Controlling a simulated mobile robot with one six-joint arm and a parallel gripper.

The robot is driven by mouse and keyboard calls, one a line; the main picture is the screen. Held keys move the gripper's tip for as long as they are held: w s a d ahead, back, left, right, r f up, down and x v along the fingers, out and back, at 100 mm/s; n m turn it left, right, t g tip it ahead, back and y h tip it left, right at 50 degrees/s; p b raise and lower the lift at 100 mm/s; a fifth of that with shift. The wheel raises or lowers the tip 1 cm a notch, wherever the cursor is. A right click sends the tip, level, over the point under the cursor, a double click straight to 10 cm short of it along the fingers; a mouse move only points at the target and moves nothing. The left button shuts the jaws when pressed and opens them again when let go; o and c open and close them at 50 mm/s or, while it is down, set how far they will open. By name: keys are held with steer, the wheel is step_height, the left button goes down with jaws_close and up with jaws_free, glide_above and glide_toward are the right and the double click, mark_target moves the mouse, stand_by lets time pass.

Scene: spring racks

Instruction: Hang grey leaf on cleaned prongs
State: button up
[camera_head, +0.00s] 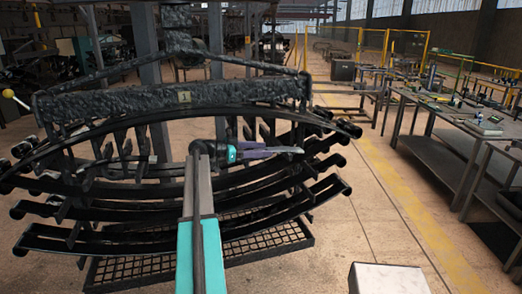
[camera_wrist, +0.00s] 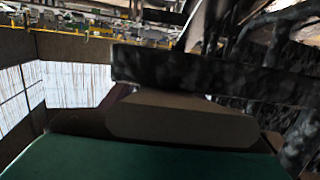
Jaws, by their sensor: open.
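Short upright prongs show along the rack (camera_head: 140,150). I cannot tell which leaf is the grey one or which prongs are cleaned. My gripper (camera_head: 300,150) is open, in front of the rack, pointing right. Nothing is visibly held. In the wrist view a dark rough bar (camera_wrist: 215,72) crosses close ahead; I cannot tell whether it is beam or leaf.
A mesh base (camera_head: 145,268) lies under the rack. Long metal workbenches (camera_head: 455,130) with small items stand on the right. A pale box top (camera_head: 388,279) is at the bottom. The floor between rack and benches is clear, with a yellow line.

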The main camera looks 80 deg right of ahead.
steer(key=b+v, duration=0.4)
steer(key=v, duration=0.9)
steer(key=shift+w+a+r, duration=0.15)
steer(key=shift+w+r, duration=0.05)
steer(key=shift+w, duration=0.15)
steer(key=shift+s, duration=0.15)
stand_by(0.6)
